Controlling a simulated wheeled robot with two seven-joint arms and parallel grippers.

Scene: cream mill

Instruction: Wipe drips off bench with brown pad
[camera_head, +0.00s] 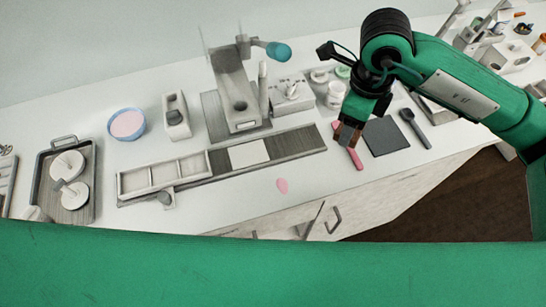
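A small pink drip (282,186) lies on the white bench (235,205) near its front edge. My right gripper (347,138) is low over the bench, to the right of the drip and apart from it. Something brown shows at its fingertips. It is too small to tell whether this is the brown pad or the fingers themselves, or whether the fingers are shut. No brown pad shows clearly elsewhere. My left gripper is out of view.
A pink-handled tool (356,160) lies beside the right gripper, next to a dark square mat (385,137) and a dark spoon (415,128). A long grey board (298,143), a framed tray (165,174), a blue bowl (127,138) and a metal tray (86,206) stand leftward.

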